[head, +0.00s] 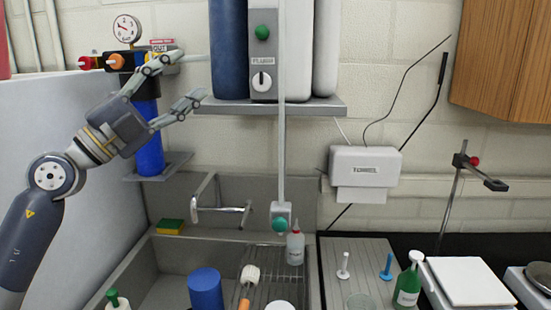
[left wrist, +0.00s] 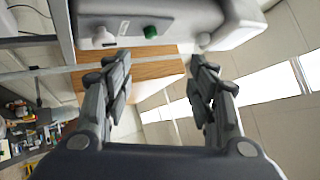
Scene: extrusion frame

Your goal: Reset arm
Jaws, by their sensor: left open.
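My left arm comes in from the left in the head view. My left gripper (head: 192,82) is raised in front of the wall, beside the blue filter cylinder (head: 149,138) and left of the wall-mounted purifier unit (head: 264,75). Its two fingers are spread apart with nothing between them. In the left wrist view the open fingers of the left gripper (left wrist: 163,75) also show empty, with a white housing with a green knob (left wrist: 150,32) beyond them. My right gripper is in neither view.
Below is a grey sink (head: 160,262) with a faucet (head: 222,209), a yellow-green sponge (head: 170,227), a blue cylinder (head: 205,288) and a brush (head: 248,280). A red-capped bottle (head: 295,247) and a green bottle (head: 408,285) stand to the right. A wooden cabinet (head: 503,60) hangs upper right.

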